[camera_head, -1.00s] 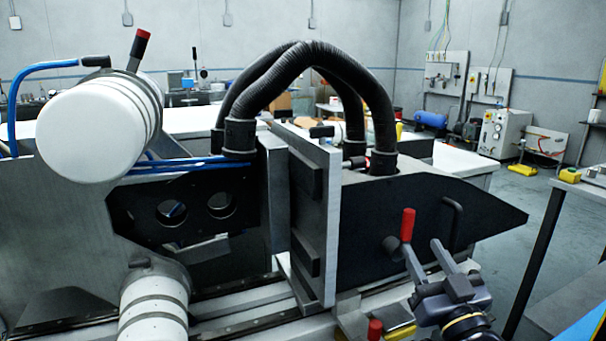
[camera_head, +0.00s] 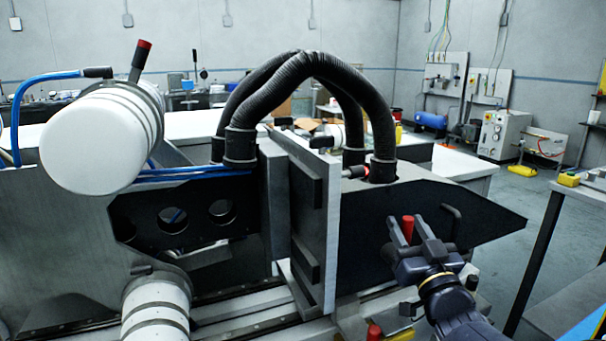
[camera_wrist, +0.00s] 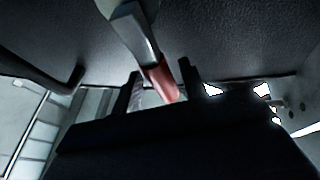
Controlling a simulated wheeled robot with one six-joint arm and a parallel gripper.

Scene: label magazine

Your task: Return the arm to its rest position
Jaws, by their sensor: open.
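My gripper (camera_head: 413,233) is in front of the black machine housing (camera_head: 490,212) at the right. Its two fingers point up and away, spread apart, with nothing between them that I can confirm as held. A red-tipped lever (camera_head: 407,224) stands behind the fingers in the head view, partly hidden by them. In the wrist view the red-tipped lever (camera_wrist: 160,80) hangs from above and its tip shows between the two fingertips (camera_wrist: 160,85). Whether the fingers touch it cannot be told.
A grey upright plate (camera_head: 331,230) stands left of my gripper. Black hoses (camera_head: 310,65) arch above the machine. A second red knob (camera_head: 374,332) is low, left of my arm. A table (camera_head: 575,190) stands at the right, with open floor between it and the housing.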

